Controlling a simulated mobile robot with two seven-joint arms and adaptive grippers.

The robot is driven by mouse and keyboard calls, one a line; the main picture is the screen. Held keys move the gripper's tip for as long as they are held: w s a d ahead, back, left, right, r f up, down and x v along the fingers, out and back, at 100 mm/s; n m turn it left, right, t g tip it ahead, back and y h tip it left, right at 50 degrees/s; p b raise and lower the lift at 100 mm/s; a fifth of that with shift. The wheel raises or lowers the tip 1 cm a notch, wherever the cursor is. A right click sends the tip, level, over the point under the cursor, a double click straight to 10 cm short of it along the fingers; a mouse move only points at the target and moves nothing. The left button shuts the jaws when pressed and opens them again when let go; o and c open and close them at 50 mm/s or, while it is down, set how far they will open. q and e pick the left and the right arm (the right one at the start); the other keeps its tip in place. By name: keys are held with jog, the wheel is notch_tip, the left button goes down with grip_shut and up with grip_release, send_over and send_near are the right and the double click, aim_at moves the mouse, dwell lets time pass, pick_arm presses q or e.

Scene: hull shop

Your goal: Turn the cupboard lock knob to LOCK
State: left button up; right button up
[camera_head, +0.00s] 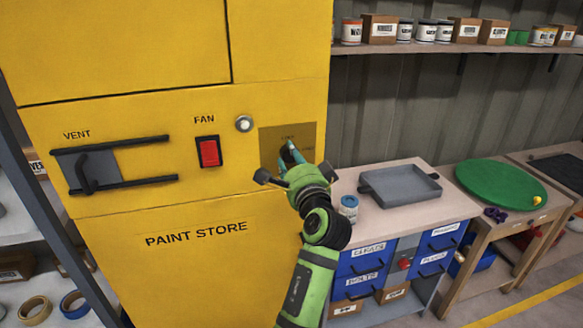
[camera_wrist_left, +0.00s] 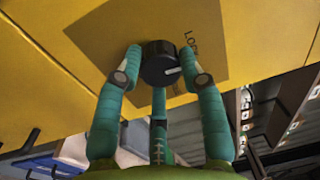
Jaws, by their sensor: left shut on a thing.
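The black round lock knob (camera_wrist_left: 159,63) sits on a brownish square plate (camera_head: 270,146) on the front of the yellow cupboard (camera_head: 215,240). In the left wrist view its white pointer mark faces right and slightly down, and part of the word LOCK shows on the plate above and right of it. My left gripper (camera_head: 291,154) is shut on the knob, with its teal fingers around it. In the head view my fingers mostly hide the knob, and the small plate lettering is hard to read. My right gripper is not in view.
Left of the plate are a round silver button (camera_head: 244,124), a red FAN switch (camera_head: 209,152) and a VENT slider (camera_head: 88,171). To the right, a workbench holds a grey tray (camera_head: 400,186) and a small jar (camera_head: 349,208). A stocked shelf (camera_head: 460,47) hangs above it.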

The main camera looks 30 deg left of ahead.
aim_at(290, 110)
pick_arm(q)
jog(key=shift+w+d+f+n+b, duration=0.1)
jog(key=shift+n+b, duration=0.35)
jog(key=shift+n, duration=0.25)
jog(key=o, duration=1.1)
jog(key=shift+w, duration=0.1)
jog(key=shift+o, duration=0.2)
notch_tip(290, 110, up, 10)
jog(key=shift+r, duration=0.15)
